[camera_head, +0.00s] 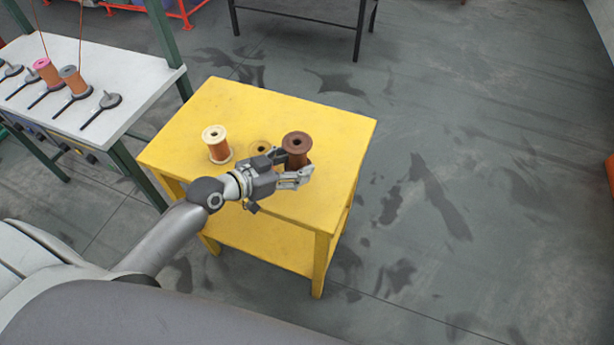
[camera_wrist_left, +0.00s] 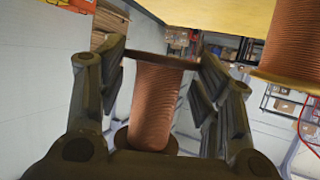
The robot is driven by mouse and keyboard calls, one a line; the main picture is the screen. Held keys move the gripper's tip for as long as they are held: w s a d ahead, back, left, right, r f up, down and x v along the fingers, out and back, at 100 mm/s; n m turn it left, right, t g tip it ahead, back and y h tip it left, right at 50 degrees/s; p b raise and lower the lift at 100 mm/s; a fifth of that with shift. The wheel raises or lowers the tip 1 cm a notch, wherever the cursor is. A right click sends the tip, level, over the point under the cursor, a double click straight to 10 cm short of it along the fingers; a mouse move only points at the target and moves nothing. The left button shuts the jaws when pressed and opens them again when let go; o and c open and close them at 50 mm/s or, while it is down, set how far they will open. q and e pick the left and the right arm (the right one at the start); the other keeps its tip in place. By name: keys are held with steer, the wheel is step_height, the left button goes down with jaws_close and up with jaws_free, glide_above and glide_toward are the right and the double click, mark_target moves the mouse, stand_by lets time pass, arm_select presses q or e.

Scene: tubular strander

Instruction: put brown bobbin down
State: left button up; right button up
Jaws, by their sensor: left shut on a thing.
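The brown bobbin (camera_head: 297,146) has dark brown flanges and copper-coloured winding. My left gripper (camera_head: 291,168) is shut on it over the right part of the yellow table (camera_head: 230,105). In the left wrist view the brown bobbin (camera_wrist_left: 155,105) sits between the two fingers of the left gripper (camera_wrist_left: 160,85), with both flanges showing. The arm hides its lower end in the head view, so I cannot tell whether it touches the tabletop. My right gripper is not in view.
A cream-flanged bobbin (camera_head: 217,145) stands left on the yellow table. A yellowish round flange (camera_head: 258,148) shows between it and the brown bobbin, partly hidden by my gripper. The far tabletop is clear. A white bench (camera_head: 130,75) with bobbins on spindles stands at left.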

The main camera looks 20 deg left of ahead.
mark_target(308, 190)
arm_select(q)
steer(key=d+f, duration=0.1)
steer(key=f, duration=0.1)
steer(key=w+d+f, duration=0.1)
steer(key=shift+w+d+f, duration=0.15)
steer(key=shift+d+f, duration=0.25)
steer(key=shift+w+d+f, duration=0.1)
steer(key=shift+f, duration=0.85)
steer(key=shift+w+d+f, duration=0.1)
steer(key=shift+f, duration=0.8)
steer(key=shift+s, duration=0.1)
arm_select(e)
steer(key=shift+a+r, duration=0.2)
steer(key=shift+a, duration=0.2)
